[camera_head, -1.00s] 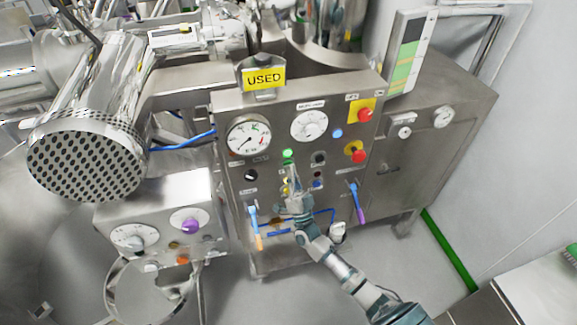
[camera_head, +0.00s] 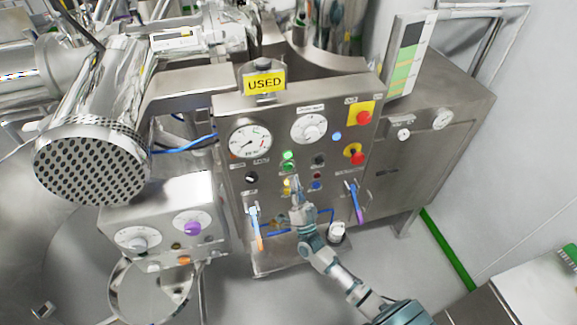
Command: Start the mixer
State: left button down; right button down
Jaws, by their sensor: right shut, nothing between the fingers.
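The steel mixer control panel (camera_head: 269,117) faces me with a yellow "USED" sign on top. It carries two green buttons or lamps, an upper one (camera_head: 288,155) and a lower one (camera_head: 288,167). A yellow button (camera_head: 287,186) sits below them. My right gripper (camera_head: 295,181) is shut and empty, fingertips pointing up, just below and right of the lower green button. It overlaps the panel in the picture; I cannot tell whether it touches. My left gripper is not in view.
Two red knobs on yellow plates (camera_head: 363,117) (camera_head: 355,157) are at the panel's right. A blue-orange lever (camera_head: 255,227) and a blue-purple lever (camera_head: 355,203) flank my gripper. A smaller box with a purple knob (camera_head: 187,224) stands at the left.

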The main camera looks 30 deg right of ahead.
jog(key=s, duration=0.2)
jog(key=shift+s+a+p, duration=0.35)
jog(key=shift+s+p, duration=0.05)
dwell(0.6)
